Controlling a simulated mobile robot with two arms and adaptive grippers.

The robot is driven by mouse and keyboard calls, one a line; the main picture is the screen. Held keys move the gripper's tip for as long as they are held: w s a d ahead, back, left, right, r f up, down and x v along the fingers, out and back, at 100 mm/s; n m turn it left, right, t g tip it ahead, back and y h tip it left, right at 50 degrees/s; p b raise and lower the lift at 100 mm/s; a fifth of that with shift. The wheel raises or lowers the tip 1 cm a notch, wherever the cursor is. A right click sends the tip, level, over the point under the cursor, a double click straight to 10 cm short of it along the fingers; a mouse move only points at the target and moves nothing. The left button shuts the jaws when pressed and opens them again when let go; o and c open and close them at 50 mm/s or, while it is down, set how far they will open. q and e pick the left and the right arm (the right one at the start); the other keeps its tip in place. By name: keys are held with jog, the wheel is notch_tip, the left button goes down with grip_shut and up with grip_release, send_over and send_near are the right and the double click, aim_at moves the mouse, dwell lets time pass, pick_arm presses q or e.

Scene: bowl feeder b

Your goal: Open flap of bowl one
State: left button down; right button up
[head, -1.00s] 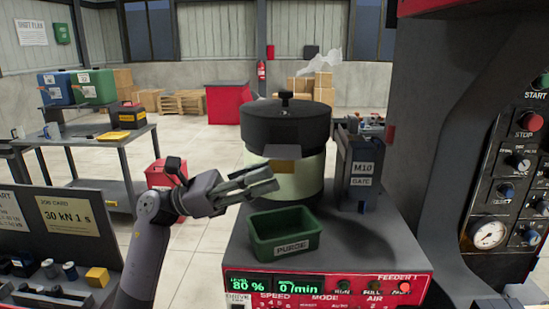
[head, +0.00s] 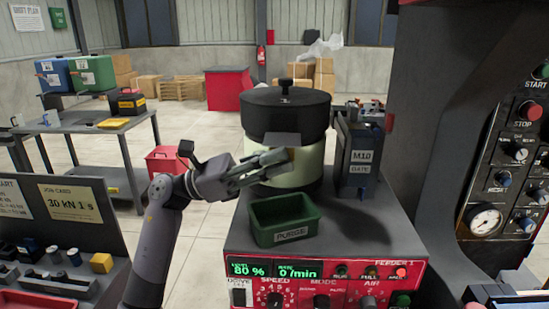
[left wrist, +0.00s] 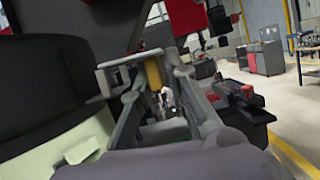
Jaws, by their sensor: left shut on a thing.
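Bowl one appears to be the cream feeder bowl (head: 305,172) with a black lid (head: 285,112), standing on the red feeder unit. My left gripper (head: 280,157) is at the bowl's front, its fingers shut on the yellow grip of the flap. In the left wrist view the yellow grip (left wrist: 153,72) sits between the two fingers, beside a pale grey flap plate (left wrist: 128,58). In the head view the grey flap plate (head: 282,139) stands out from the bowl wall just above the fingers. The opening behind is hidden. My right gripper is not in view.
A green PURGE tray (head: 256,224) stands on the feeder top (head: 236,233), below my left gripper. The M10 GATE box (head: 360,165) stands right of the bowl. A dark machine with a control panel (head: 505,180) fills the right side.

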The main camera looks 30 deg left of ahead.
pick_arm(q)
jog(key=shift+n, duration=0.3)
jog(key=shift+r+n+t+y+p, duration=0.25)
jog(key=shift+n+t, duration=0.25)
jog(key=shift+n, duration=0.45)
jog(key=shift+r+n+t+y+p, duration=0.25)
jog(key=shift+n+t, duration=0.25)
jog(key=shift+n, duration=0.45)
jog(key=c, duration=1.7)
grip_release()
jog(key=shift+w+a+f, duration=0.1)
jog(key=shift+w+a, duration=0.05)
jog(key=v, duration=1.2)
